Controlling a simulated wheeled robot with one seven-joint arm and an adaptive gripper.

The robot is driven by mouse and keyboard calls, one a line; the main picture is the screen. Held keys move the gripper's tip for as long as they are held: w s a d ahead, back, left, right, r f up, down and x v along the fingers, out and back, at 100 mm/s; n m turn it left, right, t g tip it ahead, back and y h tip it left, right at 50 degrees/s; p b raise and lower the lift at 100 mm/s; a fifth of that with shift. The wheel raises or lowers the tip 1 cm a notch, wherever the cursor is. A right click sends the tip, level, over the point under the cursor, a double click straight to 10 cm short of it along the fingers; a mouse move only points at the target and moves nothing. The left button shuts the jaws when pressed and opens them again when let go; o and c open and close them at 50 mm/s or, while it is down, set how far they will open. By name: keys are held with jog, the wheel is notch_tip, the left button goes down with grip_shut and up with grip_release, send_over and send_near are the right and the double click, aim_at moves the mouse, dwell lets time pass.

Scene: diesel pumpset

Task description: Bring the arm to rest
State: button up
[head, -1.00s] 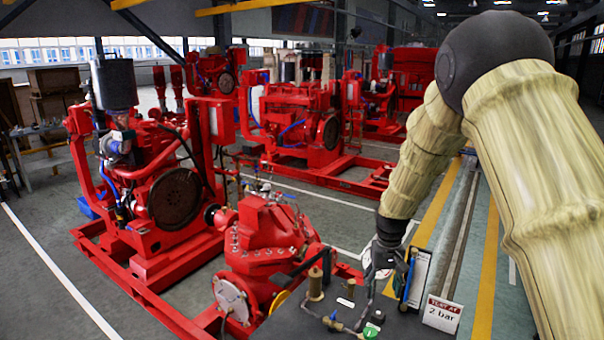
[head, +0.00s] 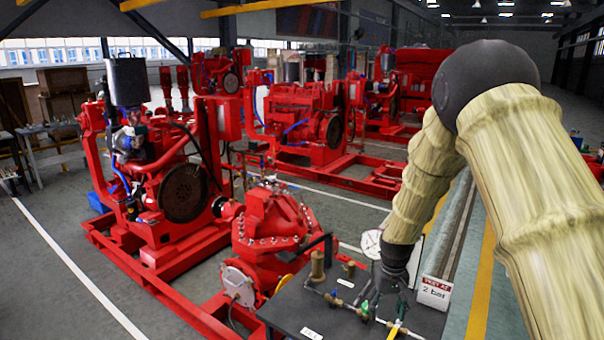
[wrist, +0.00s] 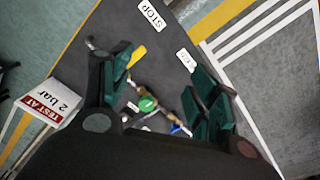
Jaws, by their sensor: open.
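My arm reaches in from the right of the head view, bent at a dark elbow joint, with its forearm hanging down. My gripper (head: 380,300) is at its end, pointing down over the small pipework on a dark bench (head: 285,312). In the wrist view my gripper (wrist: 160,88) has its dark green fingers spread wide, with nothing held between them. A green knob (wrist: 148,104), a yellow lever (wrist: 137,55) and a blue handle (wrist: 177,129) show below and between the fingers. I cannot tell whether a finger touches the pipework.
A "TEST AT 2 bar" sign (head: 434,292) stands at the bench's right. A round white gauge (head: 372,244) is behind the gripper. A red pump (head: 272,232) and diesel engine (head: 160,180) stand to the left. A STOP label (wrist: 152,14) lies on the bench.

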jog(key=s+f+b, duration=0.4)
jog(key=s+f, duration=1.3)
jog(key=f, duration=0.5)
jog(key=s+f+b, duration=0.2)
jog(key=s+f, duration=0.4)
jog(key=s, duration=0.9)
jog(key=s+a+f+b, duration=0.1)
jog(key=s+f+b, duration=0.2)
jog(key=s, duration=1.1)
notch_tip(320, 180, down, 3)
jog(key=shift+s+f, duration=0.2)
jog(key=shift+s, duration=0.15)
